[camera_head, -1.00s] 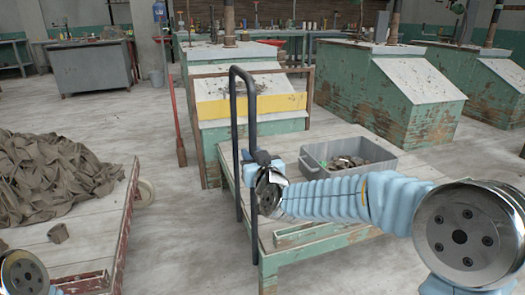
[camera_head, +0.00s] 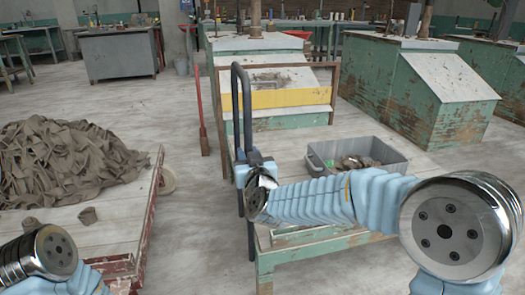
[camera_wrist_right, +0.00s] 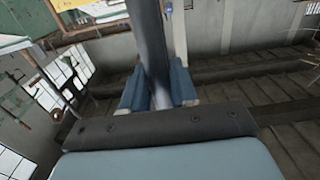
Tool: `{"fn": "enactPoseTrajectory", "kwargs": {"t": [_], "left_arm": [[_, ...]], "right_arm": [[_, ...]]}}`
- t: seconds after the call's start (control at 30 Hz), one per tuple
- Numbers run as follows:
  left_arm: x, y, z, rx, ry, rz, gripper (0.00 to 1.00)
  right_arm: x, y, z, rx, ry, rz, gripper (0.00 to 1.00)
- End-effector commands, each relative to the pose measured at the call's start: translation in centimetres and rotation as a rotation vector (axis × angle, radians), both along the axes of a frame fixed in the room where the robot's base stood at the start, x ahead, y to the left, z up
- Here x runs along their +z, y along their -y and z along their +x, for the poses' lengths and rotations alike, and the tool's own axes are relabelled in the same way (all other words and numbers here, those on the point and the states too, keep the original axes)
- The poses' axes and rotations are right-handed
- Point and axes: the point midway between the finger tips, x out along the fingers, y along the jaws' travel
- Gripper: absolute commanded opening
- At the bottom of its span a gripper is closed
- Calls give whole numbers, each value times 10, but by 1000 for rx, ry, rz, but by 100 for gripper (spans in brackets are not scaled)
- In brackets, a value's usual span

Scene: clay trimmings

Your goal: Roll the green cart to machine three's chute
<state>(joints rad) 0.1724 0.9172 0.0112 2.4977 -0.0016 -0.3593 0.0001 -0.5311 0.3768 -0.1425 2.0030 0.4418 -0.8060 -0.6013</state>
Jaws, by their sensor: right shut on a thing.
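The green cart (camera_head: 322,248) with worn paint and a pale plank top stands in front of me at the centre right. Its tall black handle (camera_head: 236,95) rises at its left end. My right gripper (camera_head: 246,167) is shut on an upright bar of this handle. In the right wrist view the dark handle bar (camera_wrist_right: 148,45) runs between the blue fingers of my right gripper (camera_wrist_right: 158,88). My right arm hides part of the cart top. A green machine with a yellow-striped sloping front (camera_head: 290,98) stands just beyond the cart. No machine number is legible. My left gripper is out of view.
A grey bin (camera_head: 390,169) with scraps rides on the cart. A low red-edged platform (camera_head: 150,205) with a heap of brown cloth-like material (camera_head: 70,160) stands left, a floor gap between. More green machines (camera_head: 420,95) stand right. A red pole (camera_head: 202,125) stands behind.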

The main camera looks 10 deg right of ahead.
Motion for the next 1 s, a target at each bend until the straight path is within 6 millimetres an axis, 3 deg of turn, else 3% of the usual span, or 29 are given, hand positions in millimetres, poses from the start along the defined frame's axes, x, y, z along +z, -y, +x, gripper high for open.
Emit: {"fn": "enactPoseTrajectory", "kwargs": {"t": [0.2, 0.57, 1.0], "left_arm": [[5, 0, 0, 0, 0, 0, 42], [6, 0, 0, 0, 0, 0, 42], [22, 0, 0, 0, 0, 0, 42]], "right_arm": [[1, -13, -1, -6, 1, 1, 0], [1, -16, -1, -7, 1, 1, 0], [2, -68, -5, -1, 2, 1, 0]]}}
